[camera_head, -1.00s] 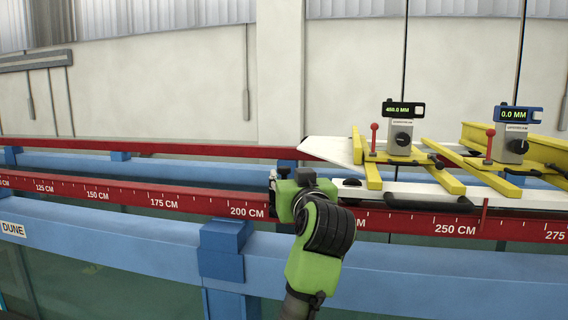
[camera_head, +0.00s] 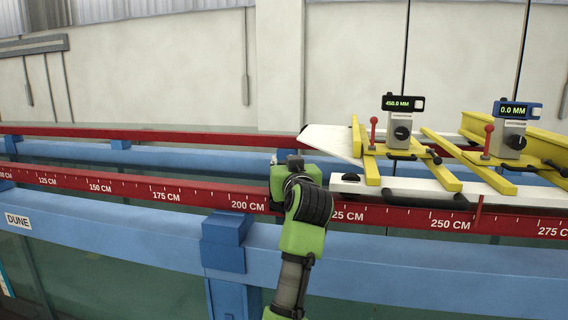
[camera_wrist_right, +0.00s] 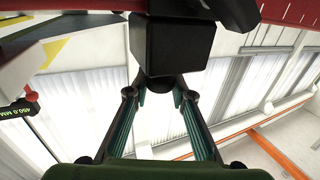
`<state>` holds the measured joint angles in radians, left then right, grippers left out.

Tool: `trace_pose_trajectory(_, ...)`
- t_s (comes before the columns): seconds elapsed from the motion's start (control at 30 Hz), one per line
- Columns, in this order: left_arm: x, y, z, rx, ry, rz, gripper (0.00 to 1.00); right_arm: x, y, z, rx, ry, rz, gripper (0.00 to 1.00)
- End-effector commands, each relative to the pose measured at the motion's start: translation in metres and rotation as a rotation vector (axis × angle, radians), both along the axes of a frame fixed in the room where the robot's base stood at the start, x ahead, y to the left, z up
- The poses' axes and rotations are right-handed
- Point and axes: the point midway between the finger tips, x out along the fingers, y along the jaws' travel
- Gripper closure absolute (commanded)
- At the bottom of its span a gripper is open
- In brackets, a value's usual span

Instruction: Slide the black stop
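The black stop (camera_wrist_right: 172,45) is a dark block right ahead of my right gripper in the right wrist view, under the red rail. My right gripper (camera_wrist_right: 160,90) has its two fingers on either side of a narrow dark lower part of it, apparently gripping that part; the exact contact is dark. In the head view my right gripper (camera_head: 285,190) is at the red front rail, just right of the 200 CM mark. It hides the stop there. My left gripper is not in view.
The red scale rail (camera_head: 170,197) runs along the blue flume beam (camera_head: 130,223). A white carriage (camera_head: 400,188) with yellow bars and a 450.0 MM display (camera_head: 403,103) stands close to the right. A second display (camera_head: 513,110) reads 0.0 MM. The rail to the left looks clear.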

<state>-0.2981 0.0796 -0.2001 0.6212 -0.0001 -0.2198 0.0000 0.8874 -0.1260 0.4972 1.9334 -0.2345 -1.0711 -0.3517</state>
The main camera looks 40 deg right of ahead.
Motion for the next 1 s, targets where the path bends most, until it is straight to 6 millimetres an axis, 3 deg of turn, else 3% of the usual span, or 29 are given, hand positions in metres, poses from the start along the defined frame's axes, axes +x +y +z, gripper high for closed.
trace_pose_trajectory(0.23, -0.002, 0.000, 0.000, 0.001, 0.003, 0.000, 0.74, -0.005, -0.006, 0.000, 0.000, -0.001, -0.004, 1.00)
trace_pose_trajectory(0.6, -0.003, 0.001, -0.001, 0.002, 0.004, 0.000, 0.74, -0.060, -0.052, -0.001, 0.000, 0.001, -0.006, 1.00)
trace_pose_trajectory(0.97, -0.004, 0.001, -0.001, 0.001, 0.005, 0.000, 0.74, -0.064, -0.054, 0.000, 0.000, 0.001, -0.001, 1.00)
trace_pose_trajectory(1.0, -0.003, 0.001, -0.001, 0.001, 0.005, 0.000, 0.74, -0.063, -0.054, 0.000, 0.000, 0.001, -0.001, 0.70)
